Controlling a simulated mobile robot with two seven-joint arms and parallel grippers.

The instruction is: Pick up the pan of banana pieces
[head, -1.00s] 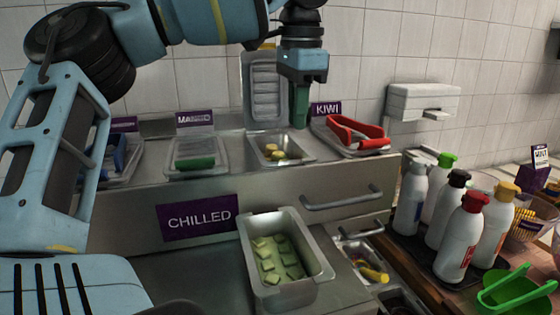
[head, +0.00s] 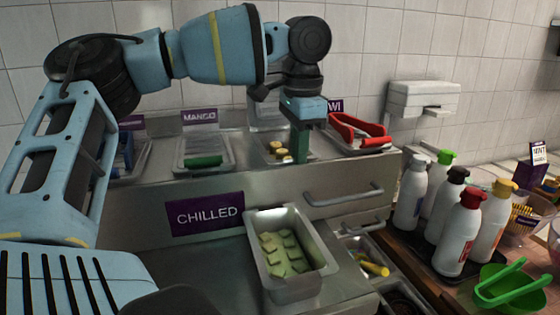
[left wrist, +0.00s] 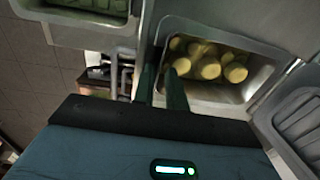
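The pan of banana pieces (head: 265,158) sits in the back counter, below the wall. Yellow round pieces (left wrist: 208,68) lie in it, and its metal wall shows in the left wrist view (left wrist: 222,96). My left gripper (head: 300,155) points down at the pan's right side. In the left wrist view its two green fingers (left wrist: 162,90) stand apart with a narrow gap, one over the pan's inside and one beyond its edge. The rim appears to run between them; contact is not clear. My right gripper is not in view.
A mango container (head: 203,150) is left of the banana pan, and red-handled tongs (head: 357,130) are right.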

